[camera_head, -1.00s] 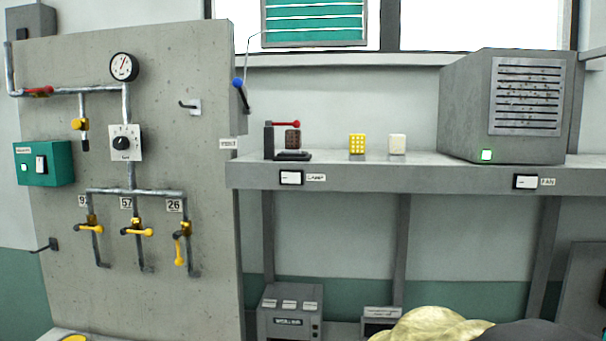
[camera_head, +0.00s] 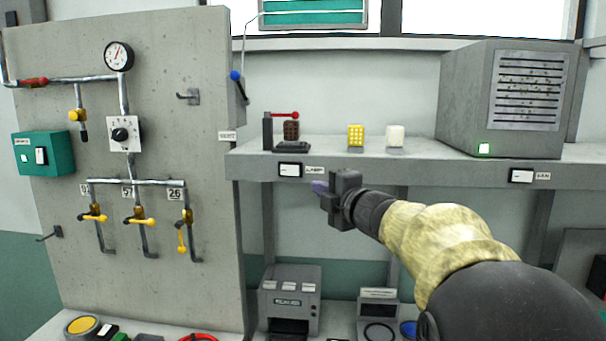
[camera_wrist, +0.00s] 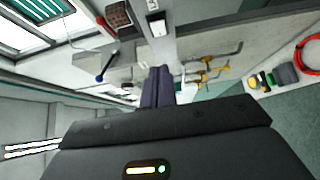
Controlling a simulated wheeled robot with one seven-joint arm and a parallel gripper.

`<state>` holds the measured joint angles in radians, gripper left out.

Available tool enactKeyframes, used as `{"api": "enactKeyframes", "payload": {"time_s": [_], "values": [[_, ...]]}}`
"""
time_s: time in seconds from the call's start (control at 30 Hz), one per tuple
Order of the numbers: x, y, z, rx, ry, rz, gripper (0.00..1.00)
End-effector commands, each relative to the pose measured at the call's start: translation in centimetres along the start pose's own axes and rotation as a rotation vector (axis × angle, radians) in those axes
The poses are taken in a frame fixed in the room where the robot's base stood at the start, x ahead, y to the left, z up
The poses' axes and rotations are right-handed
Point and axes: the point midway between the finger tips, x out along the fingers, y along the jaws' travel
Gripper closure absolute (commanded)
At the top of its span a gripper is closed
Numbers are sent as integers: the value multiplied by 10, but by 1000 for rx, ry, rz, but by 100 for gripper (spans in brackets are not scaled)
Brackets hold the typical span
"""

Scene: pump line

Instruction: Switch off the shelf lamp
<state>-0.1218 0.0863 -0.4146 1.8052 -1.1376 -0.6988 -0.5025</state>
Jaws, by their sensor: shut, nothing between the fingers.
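The switch labelled LAMP, a white rocker in a dark frame (camera_head: 290,170), sits on the front edge of the grey shelf (camera_head: 400,175), left of its label (camera_head: 315,170). It also shows as a white plate near the top of the wrist view (camera_wrist: 157,25). My gripper (camera_head: 319,187) is shut and empty, just below and right of the switch in the head view, apart from it as far as I can tell. Its purple-grey fingers (camera_wrist: 156,87) show in the wrist view. I cannot tell which item, if any, is the lamp itself.
A similar switch labelled FAN (camera_head: 521,176) is further right, below a grey vented box (camera_head: 510,100). A red-armed stand (camera_head: 268,132), a yellow block (camera_head: 356,136) and a white block (camera_head: 395,137) stand on the shelf. A pipe panel (camera_head: 215,200) is at left.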

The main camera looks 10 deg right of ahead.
Motion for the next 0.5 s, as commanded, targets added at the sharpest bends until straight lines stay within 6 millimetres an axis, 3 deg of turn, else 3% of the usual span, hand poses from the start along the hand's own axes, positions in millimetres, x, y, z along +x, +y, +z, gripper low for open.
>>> {"api": "enactKeyframes", "payload": {"time_s": [0.5], "values": [[73, 2, 0, 1, 0, -4, 100]]}}
